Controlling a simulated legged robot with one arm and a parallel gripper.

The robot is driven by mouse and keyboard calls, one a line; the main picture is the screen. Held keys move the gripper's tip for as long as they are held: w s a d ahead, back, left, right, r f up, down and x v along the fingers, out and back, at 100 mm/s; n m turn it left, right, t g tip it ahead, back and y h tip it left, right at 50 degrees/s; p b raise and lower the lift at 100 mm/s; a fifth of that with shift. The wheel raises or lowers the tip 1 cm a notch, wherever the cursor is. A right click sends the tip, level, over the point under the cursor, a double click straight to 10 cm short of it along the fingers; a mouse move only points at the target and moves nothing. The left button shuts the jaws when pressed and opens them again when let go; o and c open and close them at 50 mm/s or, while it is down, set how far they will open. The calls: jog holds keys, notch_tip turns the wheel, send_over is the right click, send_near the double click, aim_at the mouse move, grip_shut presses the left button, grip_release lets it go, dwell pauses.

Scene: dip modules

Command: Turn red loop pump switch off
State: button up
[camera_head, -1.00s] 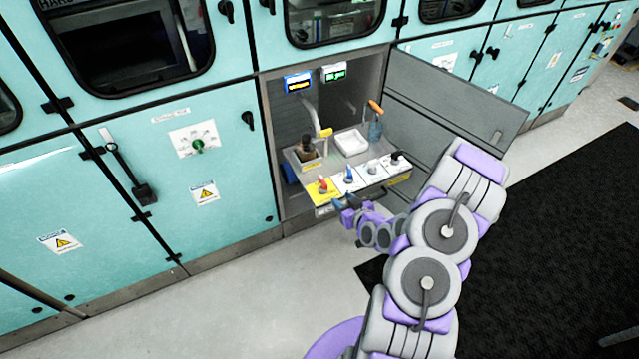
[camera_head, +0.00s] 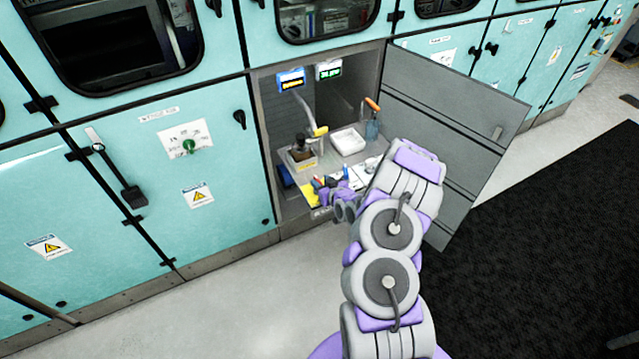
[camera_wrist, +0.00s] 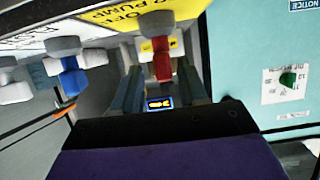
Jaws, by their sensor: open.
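The red switch (camera_wrist: 161,62), with a grey knob, is on the yellow label plate (camera_wrist: 118,16) in the wrist view, where the words "OFF" and "PUMP" are partly readable upside down. My gripper (camera_wrist: 160,74) is open, with one finger on each side of the red switch. I cannot tell whether either finger touches it. In the head view my gripper (camera_head: 326,184) is at the front left of the pull-out panel, and it mostly hides the switch; the yellow plate (camera_head: 308,197) shows beside it.
A blue switch (camera_wrist: 69,74) and a grey-white switch (camera_wrist: 12,86) stand beside the red one. The panel sits in an open cabinet bay, with two small displays (camera_head: 291,80) at the back. The open grey door (camera_head: 450,110) is to the right. Floor in front is clear.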

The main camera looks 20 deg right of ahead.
jog(key=shift+w+f, duration=0.3)
jog(key=shift+w, duration=0.2)
jog(key=shift+w+a, duration=0.45)
jog(key=shift+a, duration=0.05)
jog(key=shift+d, duration=0.15)
jog(key=shift+c, duration=0.2)
jog(key=shift+d+f, duration=0.1)
jog(key=shift+d, duration=0.05)
jog(key=c, duration=0.3)
grip_shut()
